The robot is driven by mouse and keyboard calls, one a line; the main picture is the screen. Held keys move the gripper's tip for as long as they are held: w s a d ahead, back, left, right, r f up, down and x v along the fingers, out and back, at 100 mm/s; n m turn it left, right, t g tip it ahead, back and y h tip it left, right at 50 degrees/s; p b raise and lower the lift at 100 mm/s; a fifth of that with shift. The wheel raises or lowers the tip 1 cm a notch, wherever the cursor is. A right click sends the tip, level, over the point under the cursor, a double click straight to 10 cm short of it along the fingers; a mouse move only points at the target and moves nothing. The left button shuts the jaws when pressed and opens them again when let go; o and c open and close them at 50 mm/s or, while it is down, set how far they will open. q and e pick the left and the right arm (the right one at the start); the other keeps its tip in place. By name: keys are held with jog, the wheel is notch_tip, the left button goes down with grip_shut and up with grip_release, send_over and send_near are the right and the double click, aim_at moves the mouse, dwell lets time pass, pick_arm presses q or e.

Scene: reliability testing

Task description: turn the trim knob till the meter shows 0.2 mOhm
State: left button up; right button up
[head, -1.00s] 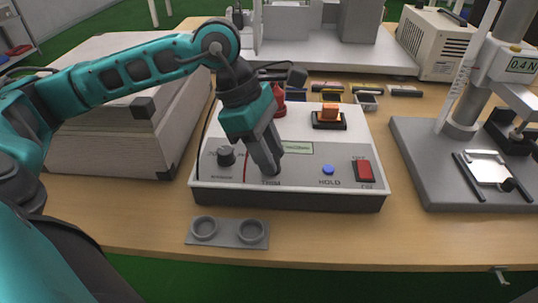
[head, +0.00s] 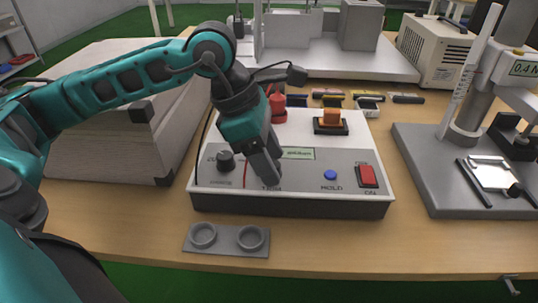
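The meter (head: 330,200) is a white box with a grey sloped front panel on the table. Its small green display (head: 299,154) shows beside my gripper; the digits are too small to read. My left gripper (head: 270,181) points down at the panel just above the TRIM label. The trim knob is hidden behind its fingers, so I cannot tell whether they grip it. Another black knob (head: 225,160) is on the panel's left. A blue HOLD button (head: 330,175) and a red rocker switch (head: 368,175) are to the right. My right gripper is out of view.
A grey plate with two round cups (head: 228,239) lies in front of the meter. An orange-topped black part (head: 330,120) and a red clip (head: 277,104) are on the meter's top. A grey test stand (head: 465,165) is right; a large box (head: 110,110) is left.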

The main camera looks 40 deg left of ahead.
pick_arm(q)
jog(key=p+v, duration=0.3)
jog(key=v, duration=1)
jog(key=shift+a+f, duration=0.1)
